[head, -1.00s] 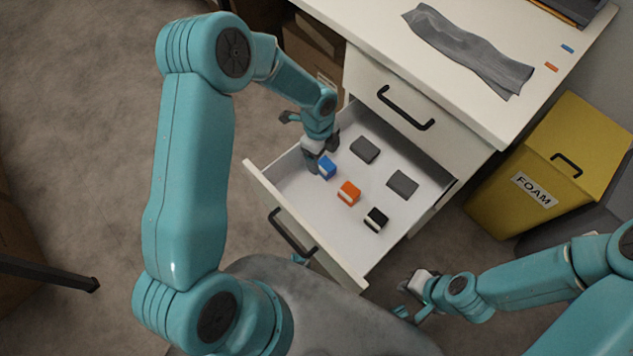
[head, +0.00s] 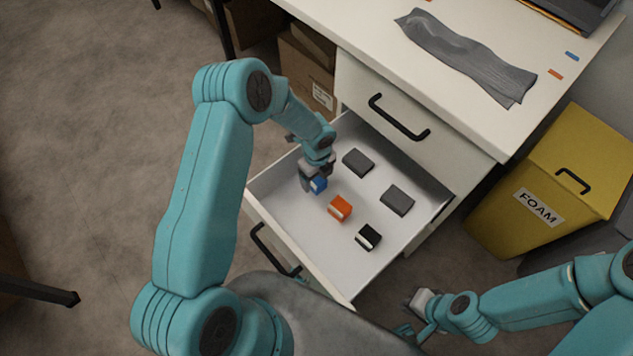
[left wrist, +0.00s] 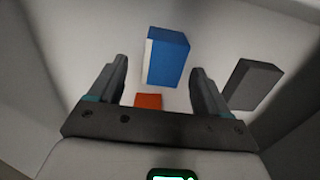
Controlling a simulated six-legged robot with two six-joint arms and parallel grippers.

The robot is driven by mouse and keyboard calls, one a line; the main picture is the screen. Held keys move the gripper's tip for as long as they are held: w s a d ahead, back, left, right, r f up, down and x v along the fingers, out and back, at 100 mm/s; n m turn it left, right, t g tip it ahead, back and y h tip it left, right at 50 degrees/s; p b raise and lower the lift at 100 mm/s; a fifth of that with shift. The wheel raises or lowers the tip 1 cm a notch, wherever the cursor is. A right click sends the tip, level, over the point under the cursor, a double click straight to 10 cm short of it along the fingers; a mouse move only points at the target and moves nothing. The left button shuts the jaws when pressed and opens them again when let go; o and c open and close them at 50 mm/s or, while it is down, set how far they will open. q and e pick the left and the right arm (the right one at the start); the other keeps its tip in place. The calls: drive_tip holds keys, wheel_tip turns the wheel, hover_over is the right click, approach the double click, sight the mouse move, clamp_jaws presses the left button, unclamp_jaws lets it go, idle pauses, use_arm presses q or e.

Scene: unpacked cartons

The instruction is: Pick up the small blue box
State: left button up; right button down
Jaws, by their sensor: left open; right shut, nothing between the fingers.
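The small blue box (head: 318,185) sits in the open drawer, partly hidden by my left gripper in the head view. In the left wrist view the blue box (left wrist: 168,58), with a white side, lies ahead of and between the two open fingers. My left gripper (head: 310,182) is open, just above the box; the wrist view also shows it (left wrist: 168,85), with nothing held. My right gripper (head: 408,318) is shut and empty, outside the drawer near its front right corner.
The white drawer (head: 290,215) also holds an orange box (head: 340,208), a black box (head: 368,237) and two dark grey boxes (head: 358,163) (head: 397,200). A grey cloth (head: 465,58) lies on the desktop. A yellow FOAM bin (head: 510,215) stands at the right.

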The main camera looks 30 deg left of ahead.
use_arm(q)
wheel_tip(320, 180, down, 3)
drive_tip(key=shift+w+r, duration=0.1)
drive_tip(key=shift+r, duration=0.05)
drive_tip(key=shift+d, duration=0.1)
drive_tip(key=c, duration=1)
drive_tip(key=shift+r, duration=0.15)
